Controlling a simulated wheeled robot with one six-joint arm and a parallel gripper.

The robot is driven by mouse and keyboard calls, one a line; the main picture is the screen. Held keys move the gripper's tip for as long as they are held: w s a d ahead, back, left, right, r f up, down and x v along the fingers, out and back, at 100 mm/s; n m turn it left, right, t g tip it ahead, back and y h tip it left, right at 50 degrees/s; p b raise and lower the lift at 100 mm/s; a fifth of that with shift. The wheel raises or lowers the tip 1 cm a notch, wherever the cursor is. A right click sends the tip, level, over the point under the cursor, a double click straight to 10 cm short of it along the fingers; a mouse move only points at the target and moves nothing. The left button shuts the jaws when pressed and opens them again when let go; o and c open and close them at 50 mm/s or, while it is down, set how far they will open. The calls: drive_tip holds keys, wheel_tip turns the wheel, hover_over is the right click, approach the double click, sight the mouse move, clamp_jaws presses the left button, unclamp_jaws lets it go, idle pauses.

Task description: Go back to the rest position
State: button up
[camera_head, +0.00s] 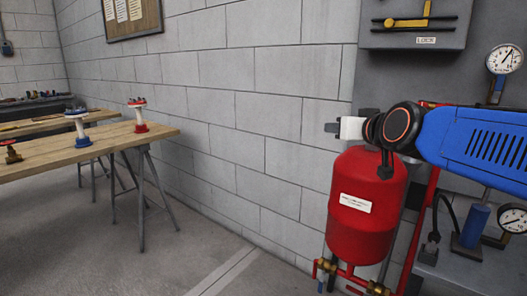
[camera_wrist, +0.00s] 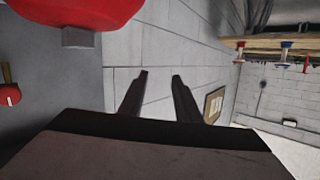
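My gripper (camera_wrist: 160,76) shows in the wrist view with its two dark fingers apart and nothing between them. Beyond the fingers is the grey block wall. In the head view my blue arm reaches in from the right, and its dark wrist end is above and in front of the red tank (camera_head: 366,212). I cannot make out the fingers clearly there. The red tank also shows at the upper left of the wrist view (camera_wrist: 75,12), apart from the fingers.
A wooden table (camera_head: 100,148) at the left holds a red-based part (camera_head: 139,115), a blue-based part (camera_head: 80,130) and a red valve (camera_head: 12,153). A grey panel box (camera_head: 414,38) and a gauge (camera_head: 504,59) are at the right. The middle floor is clear.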

drive_tip(key=s+d+f+g+h, duration=0.1)
drive_tip(key=s+d+f+g, duration=0.2)
drive_tip(key=s+f, duration=0.6)
drive_tip(key=s+d+f+g+h, duration=0.1)
drive_tip(key=s+d+f+g, duration=0.2)
drive_tip(key=s+f, duration=0.7)
drive_tip(key=s+d+f+m+g+h, duration=0.1)
drive_tip(key=s+d+f+g, duration=0.2)
drive_tip(key=s+f, duration=0.6)
drive_tip(key=shift+s+f+g, duration=0.35)
drive_tip(key=shift+f+g, duration=0.25)
drive_tip(key=shift+f, duration=0.35)
